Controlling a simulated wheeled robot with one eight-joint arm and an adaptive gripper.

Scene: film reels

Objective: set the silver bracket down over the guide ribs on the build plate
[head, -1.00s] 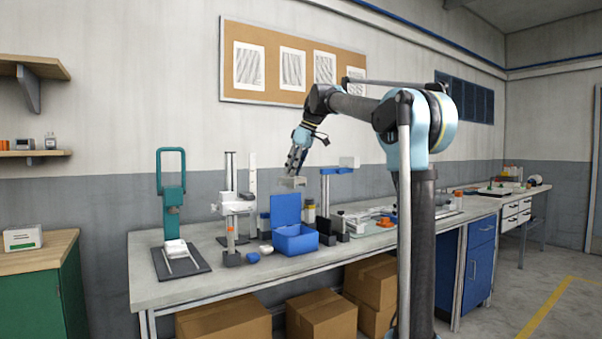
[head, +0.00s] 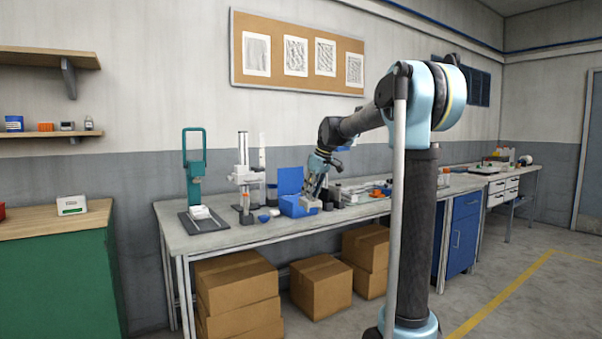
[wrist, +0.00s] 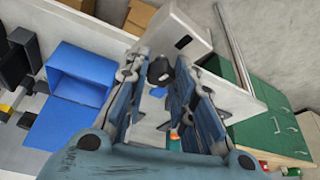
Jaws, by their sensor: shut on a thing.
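In the wrist view the bracket (wrist: 176,38) lies at the far end of the fingers and shows a dark slot in one face. I cannot make out the build plate or its guide ribs for certain in either view.
The blue box (head: 292,209) with its raised lid stands just left of my gripper. A teal stand (head: 194,170) on a dark base is at the table's left end, beside a white stand (head: 243,174). Bare tabletop (head: 240,236) shows at the front left.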

